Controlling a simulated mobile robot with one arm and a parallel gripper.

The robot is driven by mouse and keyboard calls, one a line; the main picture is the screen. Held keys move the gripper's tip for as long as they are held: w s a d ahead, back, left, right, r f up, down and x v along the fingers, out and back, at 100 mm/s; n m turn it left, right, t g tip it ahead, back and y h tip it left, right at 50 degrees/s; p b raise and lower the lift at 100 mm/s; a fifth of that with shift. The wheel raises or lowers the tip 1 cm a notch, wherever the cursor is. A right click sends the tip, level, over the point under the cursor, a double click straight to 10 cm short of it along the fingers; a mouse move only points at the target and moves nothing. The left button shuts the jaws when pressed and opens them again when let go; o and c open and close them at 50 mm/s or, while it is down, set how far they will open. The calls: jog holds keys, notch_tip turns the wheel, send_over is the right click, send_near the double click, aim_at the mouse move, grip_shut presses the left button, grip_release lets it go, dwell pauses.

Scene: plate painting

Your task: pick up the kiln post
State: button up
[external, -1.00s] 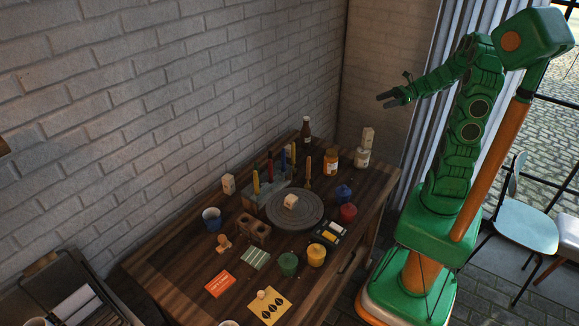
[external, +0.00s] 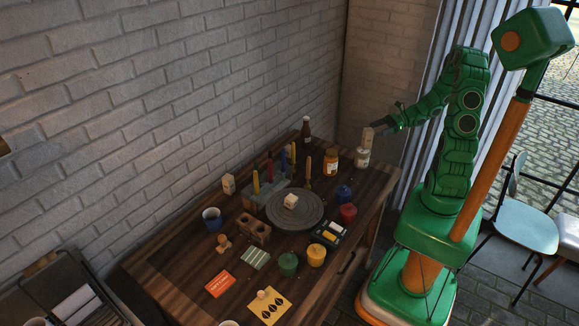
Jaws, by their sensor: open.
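A pale cream block that looks like a kiln post (external: 368,138) stands upright on a white-lidded jar (external: 362,157) at the table's far right corner. Two similar pale blocks are in view: one (external: 228,184) stands near the wall at the left, and one (external: 291,201) sits on the round grey turntable (external: 281,216). My gripper (external: 378,124) is open, its fingertips at the upper right of the block on the jar. I cannot tell whether the fingers are around it or only beside it.
An orange jar (external: 330,162) and a dark bottle (external: 306,133) stand left of the jar. Blue (external: 344,194), red (external: 348,213), yellow (external: 316,255) and green (external: 288,264) pots line the near side. Upright tools fill a grey holder behind the turntable.

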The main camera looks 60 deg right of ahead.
aim_at(365, 133)
jog(key=shift+x, duration=3.5)
grip_shut()
